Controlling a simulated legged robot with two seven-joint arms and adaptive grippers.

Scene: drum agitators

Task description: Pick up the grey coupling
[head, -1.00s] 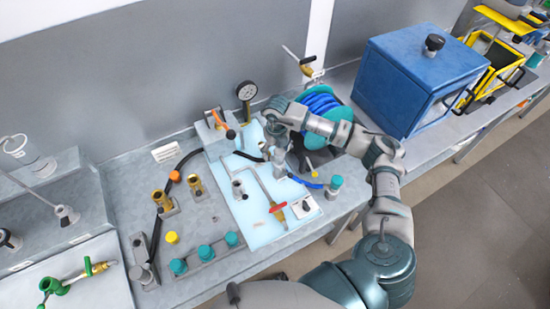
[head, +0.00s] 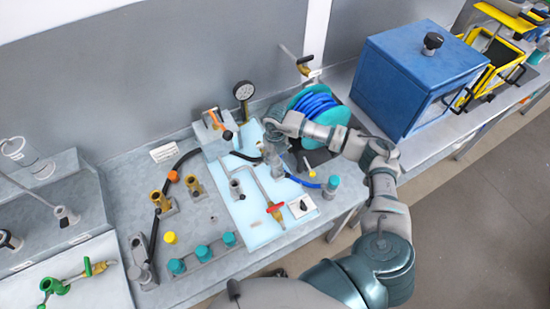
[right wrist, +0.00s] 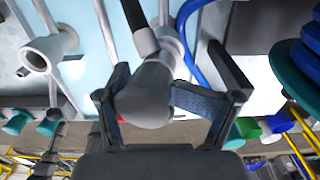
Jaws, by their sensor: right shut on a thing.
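The grey coupling (right wrist: 147,97) is a rounded grey cylinder with a black hose running from it in the right wrist view. It sits between the two dark fingers of my right gripper (right wrist: 160,108), which is shut on it. In the head view my right gripper (head: 271,150) is low over the upper right of the pale blue mat, and the coupling is mostly hidden by the gripper and wrist there. My left gripper is not in view.
The pale blue mat (head: 255,232) carries a grey pipe, a red-handled valve (head: 275,210) and another grey fitting (head: 237,189). A teal reel with blue hose (head: 318,108) and a blue box (head: 418,75) stand to the right. Brass fittings (head: 193,186) stand left.

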